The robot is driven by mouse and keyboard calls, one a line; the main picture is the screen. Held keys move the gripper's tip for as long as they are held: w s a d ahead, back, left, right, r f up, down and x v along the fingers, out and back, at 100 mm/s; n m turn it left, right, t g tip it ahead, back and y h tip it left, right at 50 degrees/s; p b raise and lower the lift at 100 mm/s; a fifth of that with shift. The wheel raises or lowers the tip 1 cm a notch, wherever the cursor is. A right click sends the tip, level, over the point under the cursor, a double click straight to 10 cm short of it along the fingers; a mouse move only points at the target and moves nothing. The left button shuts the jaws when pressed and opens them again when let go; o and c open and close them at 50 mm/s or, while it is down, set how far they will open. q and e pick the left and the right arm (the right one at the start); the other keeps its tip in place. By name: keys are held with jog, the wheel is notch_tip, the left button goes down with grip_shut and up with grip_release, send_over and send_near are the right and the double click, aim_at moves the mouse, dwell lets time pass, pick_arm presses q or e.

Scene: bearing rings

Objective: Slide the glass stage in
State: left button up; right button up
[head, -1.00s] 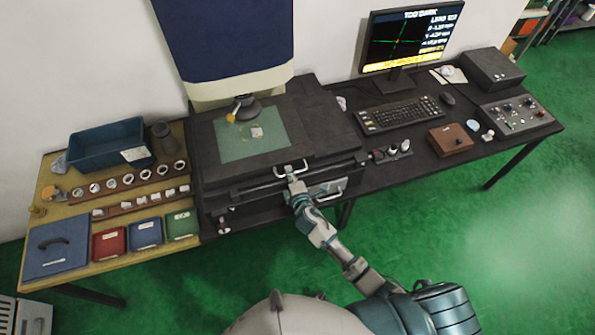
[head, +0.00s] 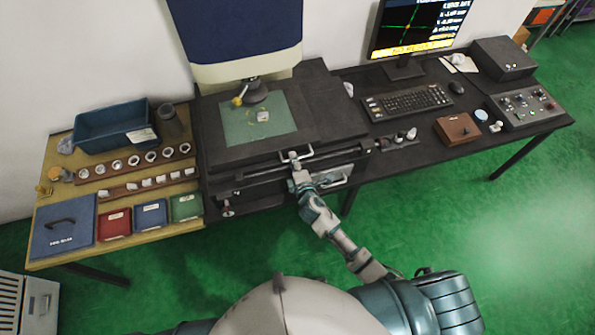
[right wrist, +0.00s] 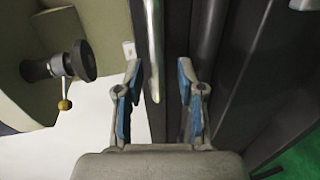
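The glass stage (head: 236,129) shows as a green-tinted plate in a dark frame under the lens, on the dark machine. A pale bar handle (head: 309,153) is at the front edge of the stage. My right gripper (head: 294,157) is at this handle, reaching in from below. In the right wrist view, the two blue-padded fingers of my right gripper (right wrist: 157,97) stand apart, with the silver handle bar (right wrist: 152,45) between them, nearer the left finger. Whether a finger touches the bar is unclear. A small pale piece (head: 263,115) lies on the plate. My left gripper is not in view.
The lens with a yellow knob (head: 238,101) hangs over the stage. A second handle (head: 335,181) sits lower on the machine front. A keyboard (head: 408,102) and monitor stand at the right. A blue bin (head: 95,132), ring racks and colored trays fill the left table.

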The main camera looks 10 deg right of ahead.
jog(key=a+v, duration=0.1)
jog(key=v, duration=0.9)
jog(key=shift+s+d, duration=0.35)
jog(key=shift+d, duration=0.05)
